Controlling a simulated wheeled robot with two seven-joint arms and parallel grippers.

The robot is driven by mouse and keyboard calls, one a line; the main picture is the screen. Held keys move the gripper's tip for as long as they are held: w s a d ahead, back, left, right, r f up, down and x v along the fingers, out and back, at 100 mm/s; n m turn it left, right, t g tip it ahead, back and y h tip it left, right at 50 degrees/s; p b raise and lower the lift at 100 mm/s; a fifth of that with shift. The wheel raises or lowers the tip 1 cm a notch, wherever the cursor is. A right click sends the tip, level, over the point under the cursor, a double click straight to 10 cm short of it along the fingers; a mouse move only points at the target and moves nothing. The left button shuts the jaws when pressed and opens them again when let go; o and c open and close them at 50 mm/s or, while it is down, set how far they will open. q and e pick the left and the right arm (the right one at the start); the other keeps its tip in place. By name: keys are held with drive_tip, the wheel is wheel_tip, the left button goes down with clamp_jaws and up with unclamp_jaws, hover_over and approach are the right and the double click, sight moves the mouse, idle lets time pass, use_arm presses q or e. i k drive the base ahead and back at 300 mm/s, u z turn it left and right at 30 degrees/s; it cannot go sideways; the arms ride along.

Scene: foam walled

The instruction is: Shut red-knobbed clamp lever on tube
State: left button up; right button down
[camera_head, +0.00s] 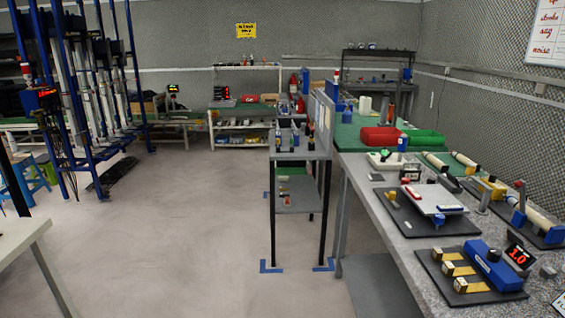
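A clamp with a small dark red knob (519,184) on top stands at the right edge of the bench. Its blue body (519,217) is beside a cream tube (541,221) that lies on a dark base plate. The knob is up above the tube. The view is too small to tell whether the lever touches the tube. Other cream tubes lie farther back, one (436,161) and another (464,158). Neither of my grippers is in view.
The grey speckled bench (395,232) fills the right side. The floor (170,230) is open.

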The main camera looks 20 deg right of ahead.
sight(521, 185)
drive_tip(key=z, duration=0.6)
drive_tip(key=i, duration=1)
drive_tip(key=z, duration=0.45)
